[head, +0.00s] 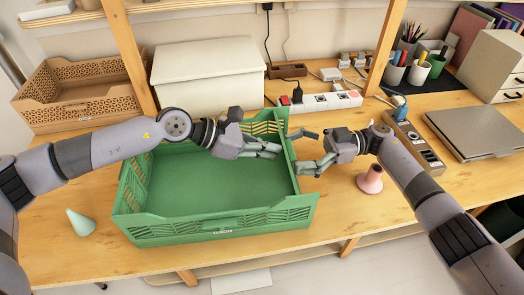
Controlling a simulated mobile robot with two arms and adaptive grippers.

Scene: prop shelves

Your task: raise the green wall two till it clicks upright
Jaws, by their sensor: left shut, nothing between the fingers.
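A green crate (215,232) with slotted walls stands on the wooden table. Its left wall (136,182), front wall and right wall (293,172) look upright. A slotted piece of the back wall (263,127) shows behind my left arm, which hides the rest of that wall. I cannot tell which wall is number two. My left gripper (274,149) is shut and empty, over the crate near its right wall, pointing right. My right gripper (303,150) is open beside the right wall, its fingers pointing left toward it. I cannot tell whether either touches the wall.
A pink vase-like object (370,179) stands right of the crate, near my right arm. A pale green cone (82,224) stands at left. Behind are a tan crate (85,92), a cream box (207,72) and a power strip (326,101). A grey laptop-like slab (480,132) lies at right.

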